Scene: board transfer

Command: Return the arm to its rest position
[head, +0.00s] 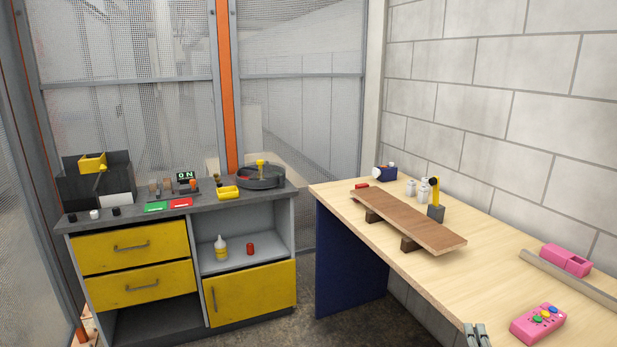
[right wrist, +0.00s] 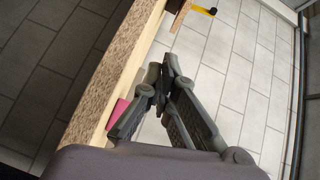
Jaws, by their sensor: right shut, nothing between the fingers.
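My right gripper (head: 477,334) shows at the bottom edge of the head view, by the front edge of the light wooden table (head: 370,222). In the right wrist view its fingers (right wrist: 166,80) are together with nothing between them, beside the table's edge (right wrist: 128,62). A brown board (head: 412,216) lies on two dark blocks on the table, well away from the gripper. My left gripper is not in view.
A pink box with coloured buttons (head: 538,323) stands close to my right gripper. Behind it are a pink block (head: 566,259) and a grey bar (head: 570,277). A yellow-handled tool (head: 434,192) stands beside the board. A workbench with yellow drawers (head: 135,250) is at the left.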

